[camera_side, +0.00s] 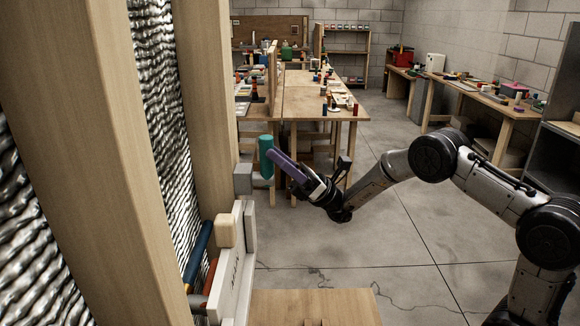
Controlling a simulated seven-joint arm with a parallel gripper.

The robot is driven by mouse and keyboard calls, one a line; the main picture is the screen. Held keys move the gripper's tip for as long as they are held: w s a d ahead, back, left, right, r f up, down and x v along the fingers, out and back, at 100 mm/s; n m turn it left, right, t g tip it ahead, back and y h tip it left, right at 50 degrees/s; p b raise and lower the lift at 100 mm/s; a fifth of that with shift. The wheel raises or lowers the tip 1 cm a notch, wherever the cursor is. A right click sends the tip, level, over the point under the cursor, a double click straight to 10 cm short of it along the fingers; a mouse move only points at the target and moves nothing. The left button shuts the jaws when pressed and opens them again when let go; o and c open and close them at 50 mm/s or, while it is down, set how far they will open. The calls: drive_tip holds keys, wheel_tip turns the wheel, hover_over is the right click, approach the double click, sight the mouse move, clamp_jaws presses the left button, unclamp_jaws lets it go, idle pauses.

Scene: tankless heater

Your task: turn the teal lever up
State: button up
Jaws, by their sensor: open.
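The teal lever (266,157) is a short upright cylinder at the end of a grey valve body (243,179) beside the wooden stud. My gripper (280,158) reaches in from the right with its long purple fingers pointing left at the lever. The fingertips are at or very close to the lever's right side. I cannot tell whether they touch it or straddle it. The gap between the fingers is hard to see from this side.
A white heater panel (233,265) stands below the lever, with a blue pipe (198,256) and a red pipe behind it. Wooden studs (200,100) rise at left. A wooden surface (315,308) lies at the bottom. Cluttered workbenches (300,103) stand behind; open floor lies between.

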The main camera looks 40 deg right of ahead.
drive_tip(key=shift+v, duration=2.6)
